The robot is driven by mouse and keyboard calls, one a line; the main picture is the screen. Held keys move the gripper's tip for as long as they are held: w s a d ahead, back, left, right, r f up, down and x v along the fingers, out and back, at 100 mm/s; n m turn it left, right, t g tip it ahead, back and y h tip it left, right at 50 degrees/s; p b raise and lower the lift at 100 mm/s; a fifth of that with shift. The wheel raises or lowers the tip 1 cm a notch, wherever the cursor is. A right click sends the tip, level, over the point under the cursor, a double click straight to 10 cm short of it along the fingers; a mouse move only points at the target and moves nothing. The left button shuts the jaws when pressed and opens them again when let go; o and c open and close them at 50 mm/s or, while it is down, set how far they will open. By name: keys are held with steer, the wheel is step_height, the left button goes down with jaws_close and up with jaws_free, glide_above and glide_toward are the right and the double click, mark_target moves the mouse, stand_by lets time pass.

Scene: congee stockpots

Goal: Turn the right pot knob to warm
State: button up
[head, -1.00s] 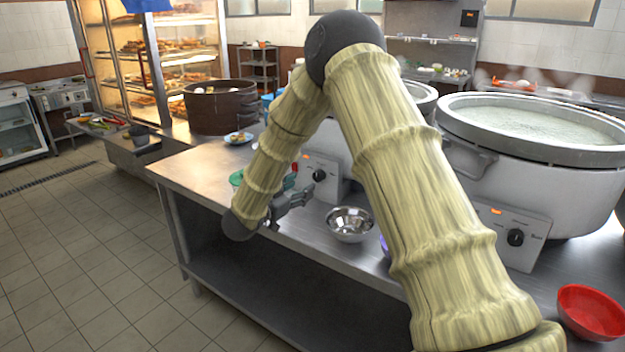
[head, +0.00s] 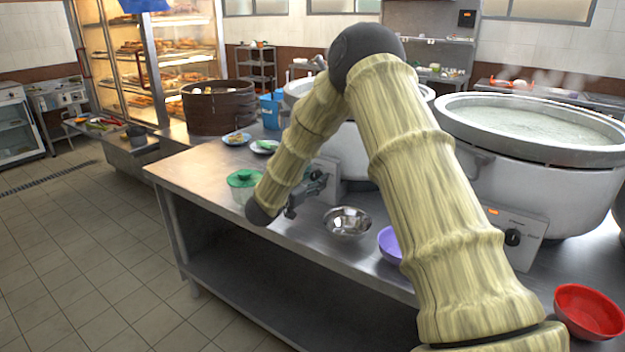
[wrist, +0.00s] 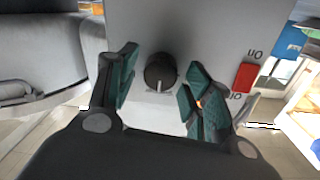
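The right pot (head: 540,165) is a large grey pot full of pale, steaming congee. In the wrist view, my gripper's teal-padded fingers stand apart, one on each side of a black knob (wrist: 160,72) on a grey panel. I cannot tell whether they touch it. A red switch (wrist: 245,77) with upside-down lettering sits beside that knob.
A steel bowl (head: 347,222), a purple bowl (head: 390,244) and a red bowl (head: 590,311) stand along the counter's front. A green-lidded container (head: 243,182) is left of my gripper. A dark round steamer (head: 220,107) stands farther back. Floor at left is clear.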

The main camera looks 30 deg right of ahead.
steer(key=c, duration=0.7)
steer(key=shift+c, duration=0.2)
steer(key=shift+r+n+p, duration=0.1)
steer(key=shift+n+p, duration=0.2)
steer(key=shift+p, duration=0.3)
steer(key=shift+r+n+p, duration=0.1)
steer(key=shift+n+p, duration=0.5)
steer(key=shift+p, duration=0.2)
steer(key=n+p, duration=0.3)
steer(key=shift+a+p, duration=0.1)
steer(key=shift+p, duration=0.25)
steer(key=n+p, duration=0.3)
steer(key=n, duration=0.2)
steer(key=shift+w, duration=0.1)
steer(key=shift+f+n+t+p, duration=0.2)
steer(key=shift+n+p, duration=0.45)
steer(key=shift+n, duration=0.45)
steer(key=shift+f+n+t+p, duration=0.15)
steer(key=shift+n+p, duration=0.45)
steer(key=shift+n, duration=0.5)
